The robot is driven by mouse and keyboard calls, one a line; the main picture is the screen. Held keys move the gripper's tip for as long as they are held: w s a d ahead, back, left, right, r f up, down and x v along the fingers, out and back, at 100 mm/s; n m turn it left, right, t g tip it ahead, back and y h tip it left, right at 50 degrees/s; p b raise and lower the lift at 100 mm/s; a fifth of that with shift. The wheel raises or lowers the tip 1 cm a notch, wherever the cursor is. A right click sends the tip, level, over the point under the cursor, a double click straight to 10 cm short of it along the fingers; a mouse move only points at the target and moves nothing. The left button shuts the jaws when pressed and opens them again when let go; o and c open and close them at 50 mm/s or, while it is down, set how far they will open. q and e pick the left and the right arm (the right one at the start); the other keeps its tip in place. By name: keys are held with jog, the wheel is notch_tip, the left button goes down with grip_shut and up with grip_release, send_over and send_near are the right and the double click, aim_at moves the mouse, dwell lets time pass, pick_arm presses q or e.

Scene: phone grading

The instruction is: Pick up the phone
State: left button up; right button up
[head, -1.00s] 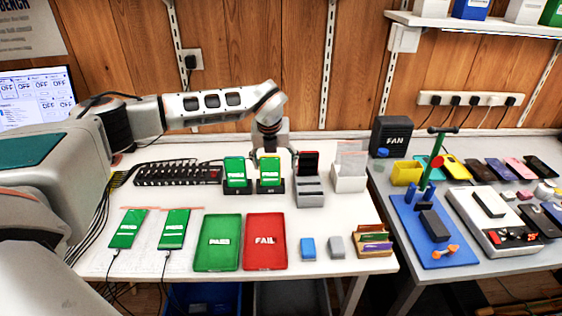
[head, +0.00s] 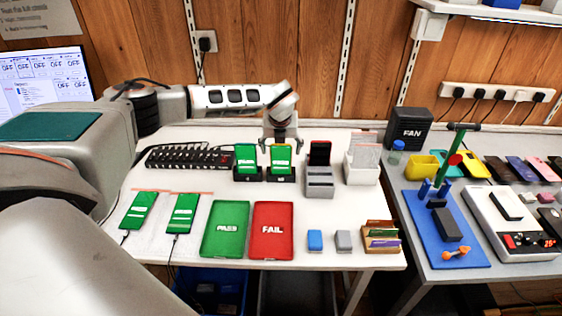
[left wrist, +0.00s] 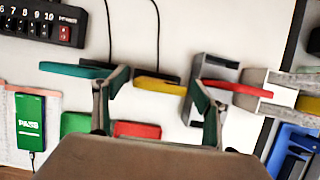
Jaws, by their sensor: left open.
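Two phones with green PASS screens stand in black docks at the back of the white table: a left phone (head: 246,158) and a right phone (head: 281,158). My left gripper (head: 281,141) is open, just above and behind the right phone. In the left wrist view the open fingers (left wrist: 160,98) straddle a yellow-edged phone (left wrist: 160,86); I cannot tell if they touch it. A teal-edged phone (left wrist: 75,70) is left of the fingers. Another phone (head: 320,152) stands in a grey holder. Two green-screened phones (head: 138,211) (head: 181,213) lie cabled at front left. My right gripper is out of view.
A green PASS tray (head: 226,246) and a red FAIL tray (head: 271,247) lie at the front. A black power strip (head: 190,158) is behind left. A white box (head: 361,168) and card holder (head: 381,240) are right. The side table holds a blue press (head: 440,262) and several phones.

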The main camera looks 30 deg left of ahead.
pick_arm(q)
jog(key=c, duration=1.5)
jog(key=shift+c, duration=1.1)
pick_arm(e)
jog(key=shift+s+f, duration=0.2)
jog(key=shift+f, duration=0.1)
pick_arm(q)
jog(key=shift+r, duration=0.1)
